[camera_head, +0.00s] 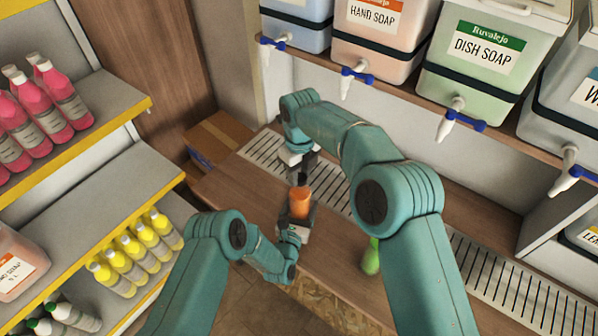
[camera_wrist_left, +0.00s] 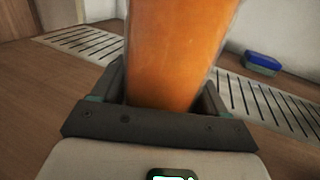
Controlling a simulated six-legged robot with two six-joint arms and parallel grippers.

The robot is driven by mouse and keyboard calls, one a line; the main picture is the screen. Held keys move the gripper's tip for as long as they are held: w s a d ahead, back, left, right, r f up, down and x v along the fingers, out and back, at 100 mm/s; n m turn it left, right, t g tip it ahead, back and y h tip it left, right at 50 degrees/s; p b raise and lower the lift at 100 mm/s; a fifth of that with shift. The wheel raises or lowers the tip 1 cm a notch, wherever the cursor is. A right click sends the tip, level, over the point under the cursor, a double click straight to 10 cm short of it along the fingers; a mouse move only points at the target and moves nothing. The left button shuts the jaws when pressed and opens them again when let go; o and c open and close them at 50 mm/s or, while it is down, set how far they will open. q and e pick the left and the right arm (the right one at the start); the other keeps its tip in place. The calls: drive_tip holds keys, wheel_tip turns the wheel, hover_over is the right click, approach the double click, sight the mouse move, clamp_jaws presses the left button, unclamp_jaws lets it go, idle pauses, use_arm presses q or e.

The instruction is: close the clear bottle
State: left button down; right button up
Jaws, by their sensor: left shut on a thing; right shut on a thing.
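The clear bottle (camera_head: 300,203), filled with orange liquid, stands about upright over the wooden counter. My left gripper (camera_head: 298,222) is shut around its lower body. In the left wrist view the bottle (camera_wrist_left: 178,50) fills the space between the jaws, and its top is out of frame. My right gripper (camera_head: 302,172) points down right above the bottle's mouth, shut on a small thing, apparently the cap. The cap is too small and dark to make out, and I cannot tell whether it touches the neck.
A green bottle (camera_head: 371,258) stands on the counter beside my right arm. A slotted drain grate (camera_head: 490,275) runs along the back, under drums with taps (camera_head: 460,120). A blue block (camera_wrist_left: 262,62) lies by the grate. Shelves with pink (camera_head: 50,95) and yellow bottles (camera_head: 135,250) stand left.

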use_arm(q)
drive_tip(key=shift+s+f, duration=0.15)
drive_tip(key=shift+f, duration=0.2)
use_arm(e)
drive_tip(key=shift+s, duration=0.1)
drive_tip(key=o, duration=1)
drive_tip(key=shift+r, duration=2.25)
drive_tip(key=shift+c, duration=0.3)
